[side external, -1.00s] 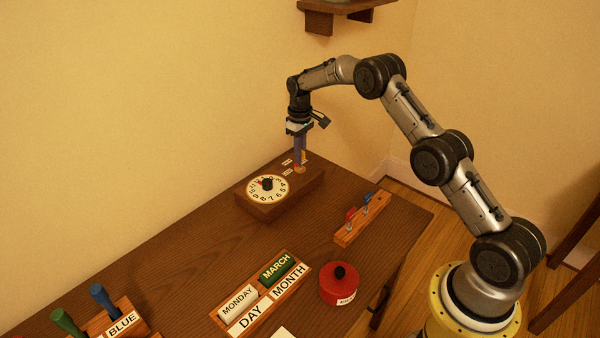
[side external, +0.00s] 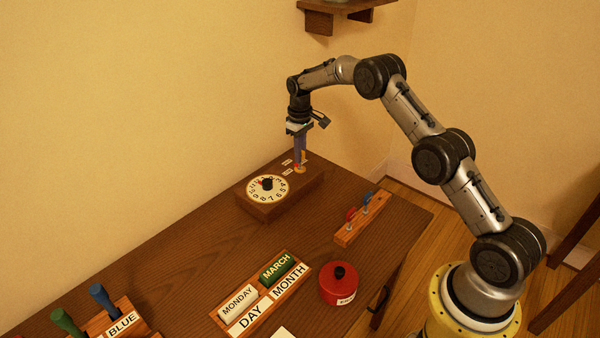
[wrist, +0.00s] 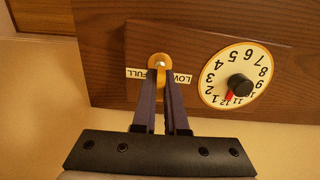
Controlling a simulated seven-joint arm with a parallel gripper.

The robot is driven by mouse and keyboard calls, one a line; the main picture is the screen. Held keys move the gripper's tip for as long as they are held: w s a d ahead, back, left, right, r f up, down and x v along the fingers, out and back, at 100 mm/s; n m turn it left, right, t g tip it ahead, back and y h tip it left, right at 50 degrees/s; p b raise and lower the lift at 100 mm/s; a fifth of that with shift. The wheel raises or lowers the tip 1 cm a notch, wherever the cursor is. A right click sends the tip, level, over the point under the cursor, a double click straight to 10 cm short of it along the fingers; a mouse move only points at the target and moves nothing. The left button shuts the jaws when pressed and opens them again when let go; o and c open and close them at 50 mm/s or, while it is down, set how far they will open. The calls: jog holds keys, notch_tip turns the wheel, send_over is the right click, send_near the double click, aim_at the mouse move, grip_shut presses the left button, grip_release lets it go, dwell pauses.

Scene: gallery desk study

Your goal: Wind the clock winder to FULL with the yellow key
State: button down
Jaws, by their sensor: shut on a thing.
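The clock winder, a dark wooden box (side external: 288,202), stands at the far end of the desk by the wall. Its white dial (side external: 267,188) has a black knob and a red pointer, near 12 in the wrist view (wrist: 230,97). My gripper (side external: 300,166) points down over the box's far end, shut on the yellow key (wrist: 159,61). The fingers partly cover the key. In the wrist view the FULL label (wrist: 138,74) lies left of the key and the LOW label (wrist: 183,78) right of it. I cannot tell exactly which way the key points.
A wooden rack (side external: 345,235) with red and blue keys stands at the desk's right edge. A red round container (side external: 338,287), a DAY and MONTH block holder (side external: 296,281) and a BLUE-labelled rack (side external: 146,325) stand nearer. The desk's middle is clear.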

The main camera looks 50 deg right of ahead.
dwell(0.4)
jog(key=shift+m, duration=1.5)
jog(key=shift+m, duration=1.5)
jog(key=shift+m, duration=1.2)
jog(key=shift+c, duration=2)
grip_release()
